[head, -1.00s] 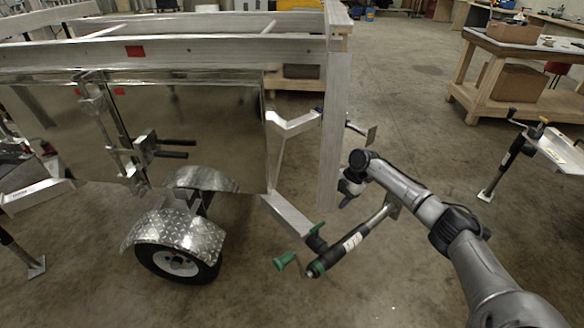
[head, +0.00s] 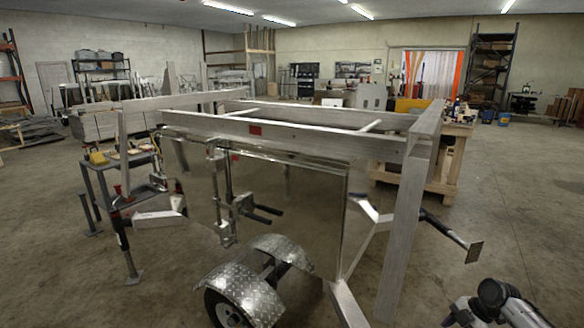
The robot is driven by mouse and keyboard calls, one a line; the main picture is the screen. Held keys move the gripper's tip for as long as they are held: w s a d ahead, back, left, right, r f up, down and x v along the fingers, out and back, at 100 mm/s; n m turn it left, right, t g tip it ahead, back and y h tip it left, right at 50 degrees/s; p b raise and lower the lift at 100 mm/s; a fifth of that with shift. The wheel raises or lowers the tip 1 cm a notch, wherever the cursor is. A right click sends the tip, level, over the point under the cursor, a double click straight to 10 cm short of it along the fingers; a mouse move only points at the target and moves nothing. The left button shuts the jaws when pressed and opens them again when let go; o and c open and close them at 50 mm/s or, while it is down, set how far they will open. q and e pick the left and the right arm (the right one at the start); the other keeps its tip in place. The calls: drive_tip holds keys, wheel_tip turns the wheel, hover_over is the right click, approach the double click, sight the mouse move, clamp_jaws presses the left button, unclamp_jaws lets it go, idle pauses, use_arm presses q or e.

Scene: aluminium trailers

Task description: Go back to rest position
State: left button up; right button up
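The aluminium trailer (head: 285,129) stands in the middle of the head view, with its top rails, upright post and a diamond-plate fender (head: 250,284) over a wheel that the lower edge cuts off. My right arm shows at the bottom right corner, to the right of the trailer's upright post and apart from it. Its gripper (head: 458,315) is small and partly cut off by the lower edge, so its opening is unclear. I see nothing held in the visible part. My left gripper is not in view.
A steel cart (head: 110,170) and a support stand (head: 125,245) are at the left. A wooden workbench (head: 440,165) stands behind the trailer at right. A bracket arm (head: 450,233) sticks out right of the post.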

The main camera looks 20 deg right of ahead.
drive_tip(key=w+a+r+m+t+h, duration=0.1)
drive_tip(key=w+a+r+m+h, duration=0.3)
drive_tip(key=a+r+m+h, duration=0.55)
drive_tip(key=s+a+r+m+t+y+p, duration=0.1)
drive_tip(key=s+a+t+p, duration=0.15)
drive_tip(key=a, duration=0.45)
drive_tip(key=s+a+m+t+p, duration=0.1)
drive_tip(key=a+m+p, duration=0.1)
drive_tip(key=a+p, duration=0.3)
drive_tip(key=s+a+r+y+p, duration=0.35)
drive_tip(key=s+a+p, duration=0.25)
drive_tip(key=s+a, duration=0.65)
drive_tip(key=s+a+m+g+y+p, duration=0.1)
drive_tip(key=s+a+g+p, duration=0.1)
drive_tip(key=s+a+p, duration=0.35)
drive_tip(key=s+a+m+g+p, duration=0.1)
drive_tip(key=s+a+g+p, duration=0.15)
drive_tip(key=s, duration=0.65)
use_arm(q)
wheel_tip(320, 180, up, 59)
drive_tip(key=p, duration=3.7)
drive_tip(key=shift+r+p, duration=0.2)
drive_tip(key=shift+p, duration=0.15)
use_arm(e)
wheel_tip(320, 180, up, 36)
drive_tip(key=w, duration=0.1)
drive_tip(key=shift+d+r+t, duration=0.15)
drive_tip(key=shift+d+t, duration=0.15)
drive_tip(key=shift+d, duration=0.05)
